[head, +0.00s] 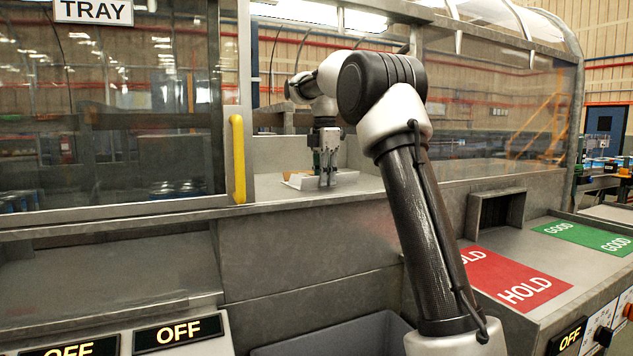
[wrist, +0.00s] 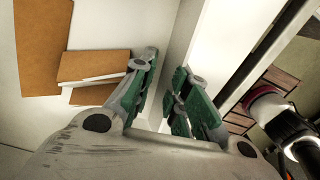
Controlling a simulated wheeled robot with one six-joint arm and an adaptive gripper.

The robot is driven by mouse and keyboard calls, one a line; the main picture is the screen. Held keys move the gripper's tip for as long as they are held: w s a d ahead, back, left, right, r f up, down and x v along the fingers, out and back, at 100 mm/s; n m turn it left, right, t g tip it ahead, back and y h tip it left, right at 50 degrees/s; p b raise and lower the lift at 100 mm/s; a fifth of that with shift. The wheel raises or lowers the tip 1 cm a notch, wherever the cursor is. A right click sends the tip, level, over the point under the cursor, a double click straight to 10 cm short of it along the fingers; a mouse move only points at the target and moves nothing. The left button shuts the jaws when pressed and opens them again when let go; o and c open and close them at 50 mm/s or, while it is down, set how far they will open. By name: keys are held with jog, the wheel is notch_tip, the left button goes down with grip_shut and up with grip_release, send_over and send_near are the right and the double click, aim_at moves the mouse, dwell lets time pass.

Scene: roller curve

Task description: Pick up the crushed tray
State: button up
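A white tray (head: 345,178) sits on the grey ledge inside the window opening in the head view. My gripper (head: 327,180) is at the tray's near right part, pointing down. In the wrist view its green-padded fingers (wrist: 160,105) are apart, with the tray's white side wall showing between and beyond them. I cannot tell whether either finger touches the wall. Crush damage on the tray is not clear.
A yellow handle (head: 238,158) on the window frame stands left of the opening. A red HOLD panel (head: 508,280) and a green GOOD panel (head: 585,237) lie on the right counter. A grey bin (head: 345,335) is below the ledge. Glass panes flank the opening.

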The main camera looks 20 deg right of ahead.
grip_shut()
jog(key=shift+r, duration=0.1)
